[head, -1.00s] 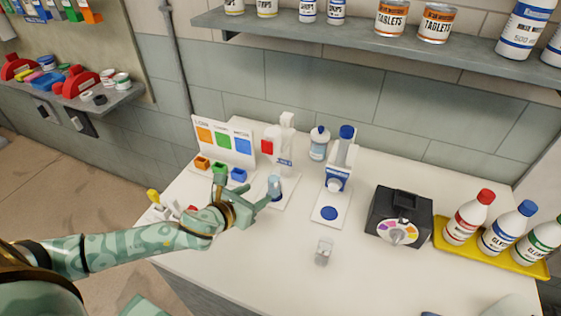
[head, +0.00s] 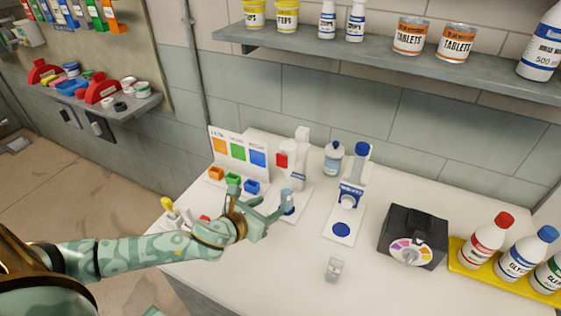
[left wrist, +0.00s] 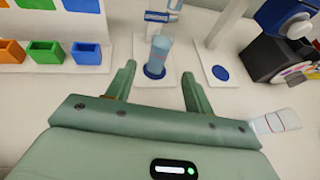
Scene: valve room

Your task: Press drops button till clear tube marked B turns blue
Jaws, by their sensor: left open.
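A tube of pale blue (left wrist: 158,55) stands upright over a blue disc on a white stand; it also shows in the head view (head: 287,196). I cannot read a letter on it. My left gripper (head: 267,196) is open and low over the counter. In the left wrist view its fingertips (left wrist: 158,78) are spread on either side of the near edge of the stand, with the tube just beyond them, not gripped. A white dispenser with a red part (head: 282,160) rises behind the tube; its blue label is too small to read surely. My right gripper is not in view.
A second dispenser (head: 353,188) with a blue top and blue disc stands to the right. A small clear container (head: 334,269) lies on the open counter. A black dial box (head: 413,237), bottles on a yellow tray (head: 495,280), and colour boxes (head: 232,179) surround it.

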